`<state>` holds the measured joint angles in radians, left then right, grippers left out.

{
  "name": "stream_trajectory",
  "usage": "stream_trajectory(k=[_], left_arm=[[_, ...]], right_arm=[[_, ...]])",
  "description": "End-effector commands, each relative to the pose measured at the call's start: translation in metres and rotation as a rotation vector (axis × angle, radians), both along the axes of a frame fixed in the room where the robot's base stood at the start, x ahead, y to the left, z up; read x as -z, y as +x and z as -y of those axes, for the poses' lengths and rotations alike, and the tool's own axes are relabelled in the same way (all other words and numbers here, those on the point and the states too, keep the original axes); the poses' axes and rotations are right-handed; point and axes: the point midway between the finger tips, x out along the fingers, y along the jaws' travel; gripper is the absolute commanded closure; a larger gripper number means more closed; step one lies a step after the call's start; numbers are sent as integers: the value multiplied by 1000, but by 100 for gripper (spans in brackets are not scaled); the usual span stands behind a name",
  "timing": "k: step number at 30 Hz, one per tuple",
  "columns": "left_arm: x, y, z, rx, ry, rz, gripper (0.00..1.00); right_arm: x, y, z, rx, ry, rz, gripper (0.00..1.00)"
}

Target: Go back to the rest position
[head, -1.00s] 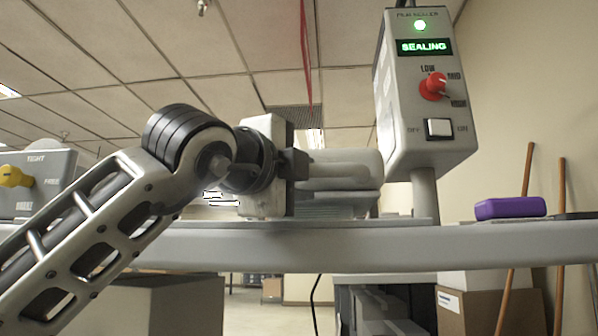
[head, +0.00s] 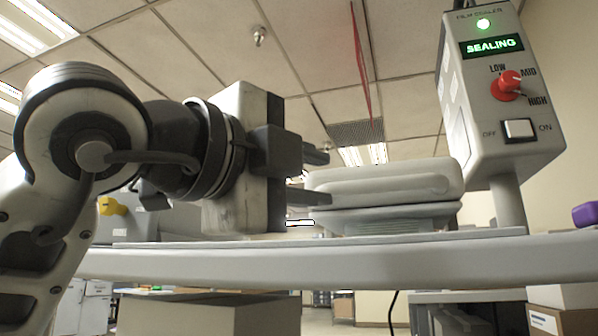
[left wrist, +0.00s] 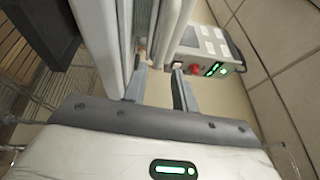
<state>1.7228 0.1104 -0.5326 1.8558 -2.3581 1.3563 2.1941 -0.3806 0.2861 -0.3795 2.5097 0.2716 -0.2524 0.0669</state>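My left gripper (head: 318,177) is in the middle of the head view, pointing right, with its two dark fingers apart and nothing between them. Its tips are near the left end of a pale rounded machine body (head: 385,180); I cannot tell whether they touch it. The left wrist view shows the two fingers spread (left wrist: 158,88), with pale machine parts beside them. The film sealer's control box (head: 500,90) stands to the right, with a green lamp, a "SEALING" display, a red knob and a white rocker switch. My right gripper is in neither view.
A pale table edge (head: 330,264) runs across the head view below the gripper. A grey box with a yellow knob (head: 112,206) stands behind my arm. A purple block (head: 585,215) is at the right edge. Cardboard boxes (head: 565,318) are low right.

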Motion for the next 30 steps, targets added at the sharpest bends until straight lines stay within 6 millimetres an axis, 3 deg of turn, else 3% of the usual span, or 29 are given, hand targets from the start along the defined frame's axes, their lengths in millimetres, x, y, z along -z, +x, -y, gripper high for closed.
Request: stream_trajectory(k=[6,23,26,30], left_arm=[[2,-10,-11,-1,-1,-1,72],[3,-10,-10,6,3,-2,72],[20,-8,-3,70,32,-15,72],[79,-15,18,335,88,-47,72]], right_arm=[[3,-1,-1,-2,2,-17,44],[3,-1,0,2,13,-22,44],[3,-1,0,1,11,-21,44],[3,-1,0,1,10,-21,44]])
